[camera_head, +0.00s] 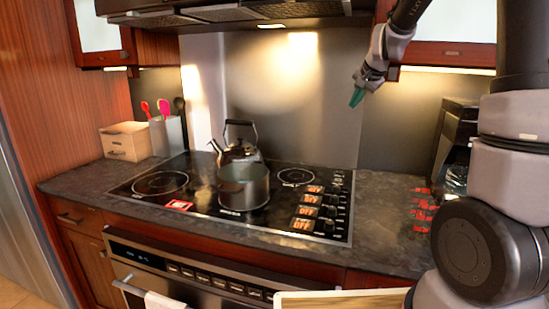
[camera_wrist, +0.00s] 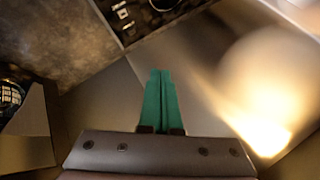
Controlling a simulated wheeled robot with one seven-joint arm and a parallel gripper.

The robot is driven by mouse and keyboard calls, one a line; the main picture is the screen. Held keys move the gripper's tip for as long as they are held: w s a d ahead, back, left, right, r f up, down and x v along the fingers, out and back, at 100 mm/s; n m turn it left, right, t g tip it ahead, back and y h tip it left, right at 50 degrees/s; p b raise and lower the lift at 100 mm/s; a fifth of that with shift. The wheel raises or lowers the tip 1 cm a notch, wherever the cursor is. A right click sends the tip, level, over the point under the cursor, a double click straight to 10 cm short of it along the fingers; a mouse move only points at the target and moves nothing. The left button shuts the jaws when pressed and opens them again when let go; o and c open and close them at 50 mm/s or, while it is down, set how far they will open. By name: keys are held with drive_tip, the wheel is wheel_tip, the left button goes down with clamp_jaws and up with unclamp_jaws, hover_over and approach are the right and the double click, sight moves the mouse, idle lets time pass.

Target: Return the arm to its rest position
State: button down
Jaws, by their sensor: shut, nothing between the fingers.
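My gripper (camera_head: 357,97) hangs at the upper right of the head view, in front of the metal backsplash (camera_head: 290,85) and above the right side of the stovetop. Its teal fingers point down and touch nothing. In the wrist view the two teal fingers (camera_wrist: 160,92) lie side by side, shut, with nothing between them. My arm rises out of the top of the head view and also fills its right side.
A pot (camera_head: 243,187) and a kettle (camera_head: 239,150) stand on the stovetop (camera_head: 190,190). Upper cabinets (camera_head: 445,52) and the range hood (camera_head: 235,12) are close to my gripper. A dark appliance (camera_head: 455,135) stands at right, partly hidden. A utensil holder (camera_head: 166,135) stands at left.

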drive_tip(key=s+r+n, duration=0.2)
drive_tip(key=s, duration=1.4)
drive_tip(key=s+a+r+n+g, duration=0.1)
drive_tip(key=s+r+n, duration=0.1)
drive_tip(key=s, duration=1.5)
drive_tip(key=shift+s+a+r+y, duration=0.15)
drive_tip(key=shift+a+r+y, duration=0.1)
drive_tip(key=shift+r+y, duration=0.05)
